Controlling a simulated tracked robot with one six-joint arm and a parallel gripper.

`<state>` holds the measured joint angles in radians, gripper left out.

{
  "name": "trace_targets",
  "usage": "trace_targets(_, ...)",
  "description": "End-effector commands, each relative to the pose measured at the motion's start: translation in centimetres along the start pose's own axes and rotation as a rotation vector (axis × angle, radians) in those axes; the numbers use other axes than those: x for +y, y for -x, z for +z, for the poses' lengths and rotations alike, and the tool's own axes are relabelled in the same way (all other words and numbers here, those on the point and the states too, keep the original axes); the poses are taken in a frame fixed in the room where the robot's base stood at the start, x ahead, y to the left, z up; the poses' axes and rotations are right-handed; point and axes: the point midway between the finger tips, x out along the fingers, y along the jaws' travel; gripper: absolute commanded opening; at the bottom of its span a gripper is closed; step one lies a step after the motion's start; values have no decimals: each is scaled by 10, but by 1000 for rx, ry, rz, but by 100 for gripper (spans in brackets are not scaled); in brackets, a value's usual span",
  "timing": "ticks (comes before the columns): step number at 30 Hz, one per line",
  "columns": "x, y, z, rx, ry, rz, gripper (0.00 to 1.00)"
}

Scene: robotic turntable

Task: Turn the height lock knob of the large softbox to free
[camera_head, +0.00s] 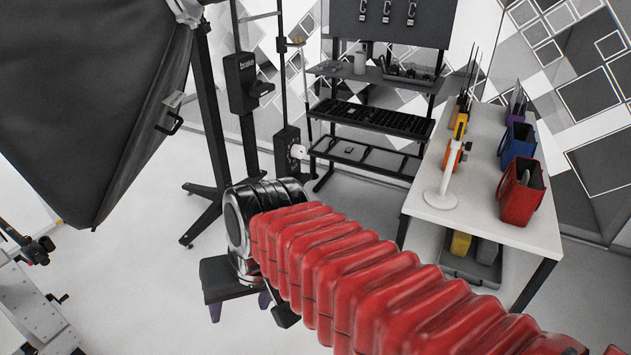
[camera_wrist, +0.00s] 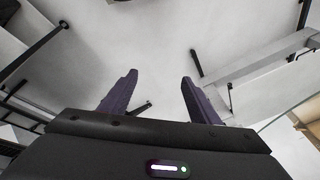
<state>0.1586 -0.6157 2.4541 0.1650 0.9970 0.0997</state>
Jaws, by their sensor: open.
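The large softbox (camera_head: 95,95) is a big dark fabric hood filling the upper left of the head view. A small bracket with a handle (camera_head: 171,122) is on its right side. A dark stand pole (camera_head: 212,110) with spread feet is just right of it. I cannot make out for certain which part is the height lock knob, nor its setting. My gripper (camera_head: 240,306) points down, below and right of the softbox, clear of it. In the wrist view my gripper (camera_wrist: 159,76) has its two purple fingers apart, with only pale floor between them.
A black box marked "brake" (camera_head: 241,80) on a post has a side knob. A column with a white round part (camera_head: 298,152) stands right of it. A black shelf rack (camera_head: 375,120) is behind. A white table (camera_head: 480,190) holds bins at right. Grey machinery (camera_head: 35,305) is lower left.

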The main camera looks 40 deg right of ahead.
Motion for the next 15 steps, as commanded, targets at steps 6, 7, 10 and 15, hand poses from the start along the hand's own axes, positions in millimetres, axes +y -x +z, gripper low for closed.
trace_targets(6, 14, -14, -6, -150, -347, -80, 56)
trace_targets(7, 15, -15, -8, -168, -393, -93, 56)
trace_targets(10, 20, -18, -14, -227, -546, -143, 56)
trace_targets(15, 30, -22, -29, -318, -804, -240, 56)
